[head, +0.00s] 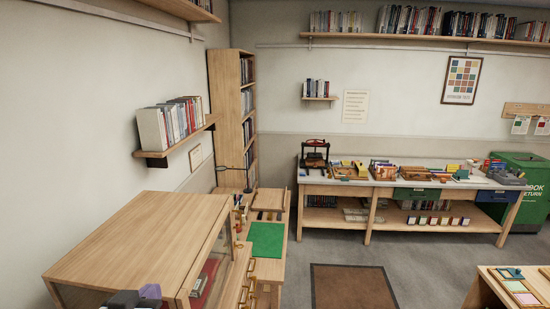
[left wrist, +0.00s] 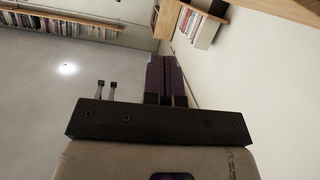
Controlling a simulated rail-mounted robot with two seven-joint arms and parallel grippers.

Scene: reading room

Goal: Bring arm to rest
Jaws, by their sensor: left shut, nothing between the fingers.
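My left gripper (head: 146,294) shows at the bottom left of the head view, cut off by the lower edge, in front of the wooden cabinet. In the left wrist view my left gripper (left wrist: 167,78) has its two dark purple fingers side by side, shut and empty. They point toward open air, with the room's wall and shelves beyond. My right gripper is in neither view.
A wooden cabinet (head: 140,232) stands close at the left, near my left gripper. A wall shelf (head: 176,143) with books is above it. A green mat (head: 267,239) lies on a lower unit beside the cabinet. A long workbench (head: 400,182) stands at the back. The floor around the brown rug (head: 350,287) is clear.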

